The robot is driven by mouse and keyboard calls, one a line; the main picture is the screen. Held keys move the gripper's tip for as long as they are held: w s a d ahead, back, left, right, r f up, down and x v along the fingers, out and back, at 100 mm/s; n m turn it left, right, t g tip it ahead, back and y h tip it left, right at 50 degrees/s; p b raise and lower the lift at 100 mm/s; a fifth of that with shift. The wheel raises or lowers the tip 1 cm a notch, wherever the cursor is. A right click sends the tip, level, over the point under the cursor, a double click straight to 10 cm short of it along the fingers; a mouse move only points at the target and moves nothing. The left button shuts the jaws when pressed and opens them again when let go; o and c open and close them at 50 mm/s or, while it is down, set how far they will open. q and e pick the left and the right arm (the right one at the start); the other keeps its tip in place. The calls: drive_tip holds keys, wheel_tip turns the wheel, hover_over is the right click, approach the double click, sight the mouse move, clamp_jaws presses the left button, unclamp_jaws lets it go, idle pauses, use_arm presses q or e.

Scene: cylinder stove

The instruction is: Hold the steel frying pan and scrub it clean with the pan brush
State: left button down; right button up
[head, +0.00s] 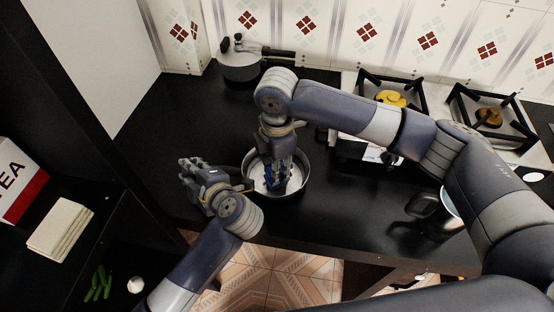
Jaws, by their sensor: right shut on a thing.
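The steel frying pan (302,184) sits on the black counter in the middle of the head view, its round rim and light inside showing. My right gripper (275,158) points down over the pan and is shut on the pan brush (281,177), a blue piece of which shows inside the pan. Most of the brush is hidden by the gripper. My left gripper (194,178) is at the pan's left, its fingers apart and pointing left. The pan's handle is not clearly seen, and I see nothing between the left fingers.
A gas stove (428,104) with black grates lies at the back right. A dark-handled cup or pan (424,205) is under my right arm. A shelf at the left holds a box (18,180) and green vegetables (99,283).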

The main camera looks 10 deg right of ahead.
drive_tip(key=shift+w+d+f, duration=0.1)
drive_tip(key=shift+w+f, duration=0.05)
drive_tip(key=shift+w, duration=0.45)
drive_tip(key=shift+w+d+f, duration=0.1)
drive_tip(key=shift+w+d, duration=0.05)
drive_tip(key=shift+w, duration=0.5)
drive_tip(key=shift+w+d+f, duration=0.1)
drive_tip(key=shift+w+f, duration=0.05)
drive_tip(key=shift+w, duration=0.45)
drive_tip(key=shift+c, duration=0.4)
drive_tip(key=s, duration=0.4)
drive_tip(key=shift+a, duration=0.35)
drive_tip(key=shift+w+a, duration=0.25)
drive_tip(key=shift+w, duration=0.4)
drive_tip(key=shift+w+d, duration=0.2)
drive_tip(key=shift+w, duration=0.95)
drive_tip(key=shift+w+f, duration=0.1)
drive_tip(key=shift+s+a, duration=0.15)
drive_tip(key=shift+s, duration=0.65)
drive_tip(key=shift+s+a, duration=0.1)
drive_tip(key=shift+s, duration=0.65)
drive_tip(key=shift+s+r, duration=0.15)
drive_tip(key=shift+r, duration=4.1)
